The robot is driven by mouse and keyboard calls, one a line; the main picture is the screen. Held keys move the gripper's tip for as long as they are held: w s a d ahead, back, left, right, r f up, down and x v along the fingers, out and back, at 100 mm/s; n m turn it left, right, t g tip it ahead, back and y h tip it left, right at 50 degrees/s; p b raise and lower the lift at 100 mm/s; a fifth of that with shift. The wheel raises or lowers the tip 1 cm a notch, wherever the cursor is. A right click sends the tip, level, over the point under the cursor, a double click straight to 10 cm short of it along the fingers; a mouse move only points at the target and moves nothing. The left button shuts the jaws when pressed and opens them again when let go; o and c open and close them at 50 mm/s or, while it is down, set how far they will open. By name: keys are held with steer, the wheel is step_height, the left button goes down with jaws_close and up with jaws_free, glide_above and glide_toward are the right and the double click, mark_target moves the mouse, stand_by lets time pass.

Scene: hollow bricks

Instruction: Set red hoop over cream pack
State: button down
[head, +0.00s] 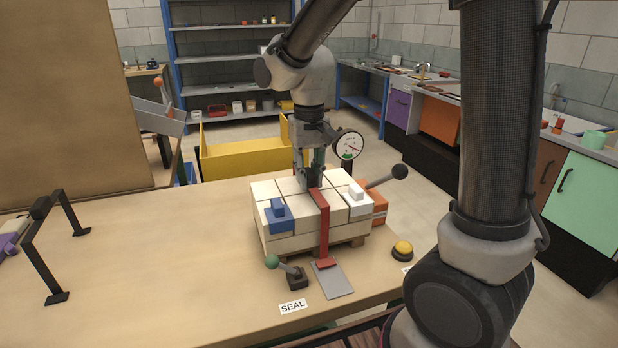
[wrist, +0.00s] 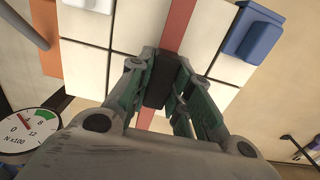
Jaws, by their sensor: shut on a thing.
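The cream pack (head: 286,243) is a block of cream bricks on a low wooden pallet on the table. The red hoop (head: 321,220) lies across its top and runs down its front face, ending in a red foot by a grey plate (head: 334,282). I cannot tell whether the foot touches the plate. The hoop's far side is hidden behind the pack. My gripper (head: 313,182) points down over the pack's top. In the wrist view my gripper (wrist: 160,82) is shut on the dark grip block of the red hoop (wrist: 180,22).
A blue piece (head: 278,214) and a white piece (head: 356,194) sit on the pack's edges. A green-knobbed lever (head: 289,272), a yellow button (head: 403,250) and a dial gauge (head: 349,145) stand close by. A black frame (head: 41,240) stands at left; the table between is clear.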

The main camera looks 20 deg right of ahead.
steer(key=shift+f, duration=0.5)
steer(key=c, duration=1.3)
jaws_free()
step_height(320, 180, up, 12)
steer(key=s+d+f+t, duration=0.1)
steer(key=s+d+t, duration=0.3)
steer(key=s+d, duration=1.1)
steer(key=s, duration=0.4)
